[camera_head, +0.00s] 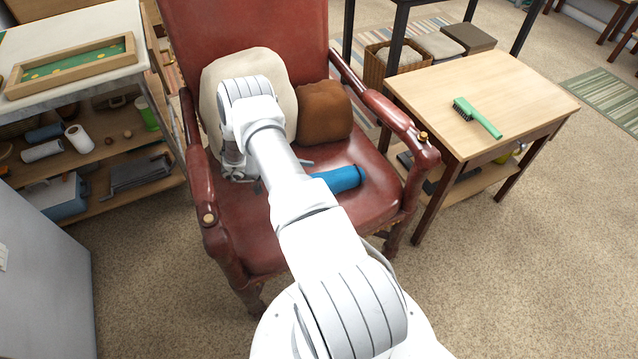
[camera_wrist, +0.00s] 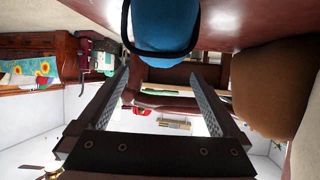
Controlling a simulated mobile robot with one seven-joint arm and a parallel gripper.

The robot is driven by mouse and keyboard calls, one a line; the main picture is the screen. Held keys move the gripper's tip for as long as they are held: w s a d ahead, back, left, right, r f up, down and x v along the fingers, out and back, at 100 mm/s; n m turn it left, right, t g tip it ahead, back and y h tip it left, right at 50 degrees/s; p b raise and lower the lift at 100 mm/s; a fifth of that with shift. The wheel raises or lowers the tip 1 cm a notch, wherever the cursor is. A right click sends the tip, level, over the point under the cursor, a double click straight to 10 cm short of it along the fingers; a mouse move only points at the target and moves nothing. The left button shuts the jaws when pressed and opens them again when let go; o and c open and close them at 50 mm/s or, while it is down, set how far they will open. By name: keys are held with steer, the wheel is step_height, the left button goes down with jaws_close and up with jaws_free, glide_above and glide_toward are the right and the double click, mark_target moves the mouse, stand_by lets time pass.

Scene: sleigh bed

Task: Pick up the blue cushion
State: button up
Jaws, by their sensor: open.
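The blue cushion (camera_head: 342,179), a small rounded bolster, lies on the red seat of the armchair (camera_head: 370,200). My arm hides its left part in the head view. In the wrist view, which looks upside down, the blue cushion (camera_wrist: 163,25) with a dark edge shows at the top centre, just beyond and between the fingertips. My gripper (camera_wrist: 158,76) is open, with nothing between its fingers. In the head view my arm mostly hides the gripper, which is low over the seat to the left of the cushion.
A brown cushion (camera_head: 324,113) and a cream cushion (camera_head: 212,92) lean on the chair back. The brown one shows at right in the wrist view (camera_wrist: 268,85). A side table (camera_head: 470,85) with a green brush (camera_head: 480,120) stands right, shelves left.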

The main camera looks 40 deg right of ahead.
mark_target(322, 177)
steer(key=shift+w+f, duration=0.15)
steer(key=shift+f, duration=0.3)
steer(key=shift+d+f, duration=0.15)
steer(key=shift+d, duration=0.1)
steer(key=x, duration=0.3)
steer(key=b+x, duration=0.1)
steer(key=x, duration=0.3)
steer(key=shift+s+a, duration=0.15)
steer(key=shift+s, duration=0.15)
steer(key=shift+c, duration=0.3)
steer(key=c, duration=1.2)
steer(key=shift+c, duration=0.2)
steer(key=shift+w+r, duration=0.1)
steer(key=shift+r, duration=0.15)
